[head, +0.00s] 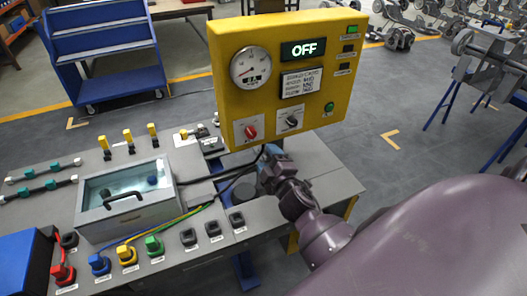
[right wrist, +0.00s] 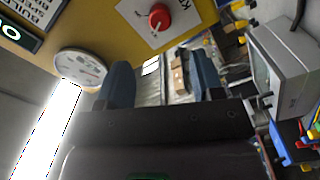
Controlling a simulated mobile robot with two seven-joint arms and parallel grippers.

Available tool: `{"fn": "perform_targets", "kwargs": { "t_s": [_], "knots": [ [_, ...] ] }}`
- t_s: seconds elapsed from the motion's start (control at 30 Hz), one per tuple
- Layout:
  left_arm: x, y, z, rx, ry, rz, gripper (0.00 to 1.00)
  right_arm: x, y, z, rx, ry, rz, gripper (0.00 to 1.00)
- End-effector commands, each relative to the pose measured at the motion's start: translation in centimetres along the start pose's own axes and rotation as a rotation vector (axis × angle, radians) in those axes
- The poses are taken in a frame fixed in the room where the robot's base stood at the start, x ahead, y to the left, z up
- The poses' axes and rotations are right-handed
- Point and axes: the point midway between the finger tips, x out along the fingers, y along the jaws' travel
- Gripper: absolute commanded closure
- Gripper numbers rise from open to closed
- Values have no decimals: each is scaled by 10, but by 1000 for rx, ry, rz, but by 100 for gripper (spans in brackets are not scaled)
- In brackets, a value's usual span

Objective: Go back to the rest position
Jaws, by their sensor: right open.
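My right gripper (head: 268,158) is just under the lower edge of the yellow control box (head: 225,110), over the grey bench. In the right wrist view its two blue fingers (right wrist: 162,80) stand wide apart with nothing between them. The box's red knob (head: 251,132) also shows in the right wrist view (right wrist: 159,17), beyond the fingers. Beside it is a black knob (head: 291,121). The display (head: 303,49) reads OFF, and a round gauge (head: 250,68) sits left of it. Whether the gripper touches the box cannot be told. My left gripper is not in view.
The grey bench (head: 180,250) carries a clear-lidded case (head: 137,223), coloured plugs with cables, and several black sockets (head: 213,229). A blue cart (head: 105,55) stands behind on the left. A blue-legged stand (head: 470,85) is at the right. Grey floor is free behind the bench.

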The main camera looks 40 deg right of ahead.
Motion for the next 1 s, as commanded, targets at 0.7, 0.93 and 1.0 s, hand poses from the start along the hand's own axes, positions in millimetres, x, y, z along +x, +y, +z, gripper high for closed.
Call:
{"fn": "perform_targets", "kwargs": {
  "t_s": [0.7,0.93,1.0],
  "knots": [
    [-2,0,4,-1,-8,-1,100,-6,0,0,4,0,0,39],
    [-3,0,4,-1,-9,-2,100,-7,-6,-4,254,-22,-42,39],
    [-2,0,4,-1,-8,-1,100,-15,-17,-7,383,-33,-88,39]
  ]
}}
